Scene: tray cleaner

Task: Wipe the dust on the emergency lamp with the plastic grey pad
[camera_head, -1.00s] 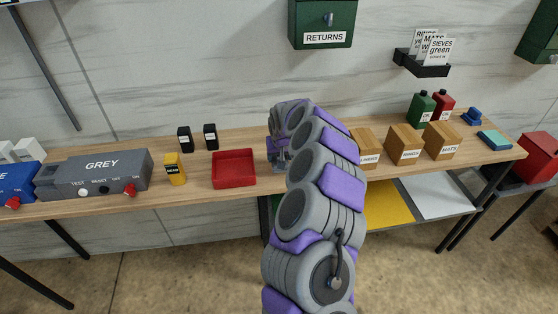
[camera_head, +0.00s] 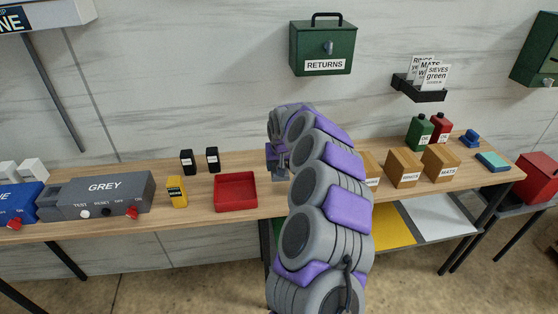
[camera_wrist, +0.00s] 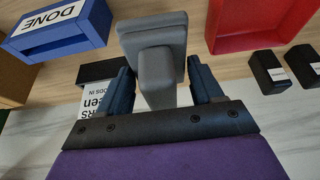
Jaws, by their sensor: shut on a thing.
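My gripper (camera_wrist: 160,68) is shut on a grey pad (camera_wrist: 152,30) with a block-shaped handle, which sits between the two dark fingers in the wrist view.
A blue DONE holder (camera_wrist: 62,42) shows in the wrist view. A green RETURNS box (camera_head: 322,47) hangs above.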

